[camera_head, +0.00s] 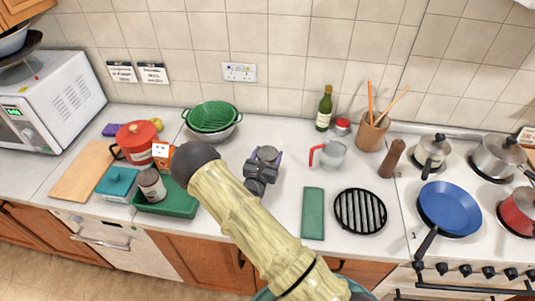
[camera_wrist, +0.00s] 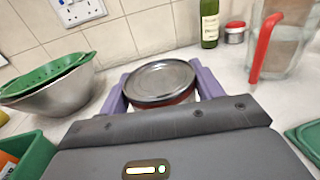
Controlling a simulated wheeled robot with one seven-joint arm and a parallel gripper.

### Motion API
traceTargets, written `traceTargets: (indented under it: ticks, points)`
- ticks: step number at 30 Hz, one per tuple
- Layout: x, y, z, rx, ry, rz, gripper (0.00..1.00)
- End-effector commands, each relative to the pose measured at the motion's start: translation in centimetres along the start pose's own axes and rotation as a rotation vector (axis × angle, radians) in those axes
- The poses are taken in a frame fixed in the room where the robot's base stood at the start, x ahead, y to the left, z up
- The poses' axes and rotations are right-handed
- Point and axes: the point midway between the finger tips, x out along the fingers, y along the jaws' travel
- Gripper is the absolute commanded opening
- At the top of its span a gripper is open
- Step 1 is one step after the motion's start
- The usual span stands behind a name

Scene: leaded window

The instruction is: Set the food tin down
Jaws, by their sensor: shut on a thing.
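The food tin (camera_wrist: 160,82) is held upright, its round metal lid facing up, with a reddish band just under the rim in the wrist view. In the head view the tin (camera_head: 267,152) shows over the counter, between the colander and the clear jug. My gripper (camera_head: 265,158) is shut on it, with a purple finger on either side; the fingers also show in the wrist view (camera_wrist: 160,92). The gripper body hides the tin's lower part. I cannot tell whether its base touches the counter (camera_head: 290,185).
A green colander in a metal bowl (camera_head: 211,118) stands left of the tin. A clear jug with a red handle (camera_head: 330,154) stands to the right. A green tray (camera_head: 180,205) holding another tin (camera_head: 151,184) is at left. A green board (camera_head: 313,213) lies front right.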

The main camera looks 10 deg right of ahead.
Motion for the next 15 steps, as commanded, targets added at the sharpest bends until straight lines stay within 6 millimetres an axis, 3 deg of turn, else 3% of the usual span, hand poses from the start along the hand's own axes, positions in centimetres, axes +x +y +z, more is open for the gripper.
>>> traceTargets:
  ticks: [9, 10, 13, 15]
  points:
    - [-0.04, 0.17, -0.22, 0.001, -0.003, 0.002, 0.23]
    - [-0.08, 0.17, -0.32, 0.0, 0.0, 0.002, 0.67]
    - [-0.08, 0.17, -0.24, 0.001, 0.0, 0.002, 0.87]
    - [-0.08, 0.15, -0.24, 0.001, 0.0, 0.002, 0.87]
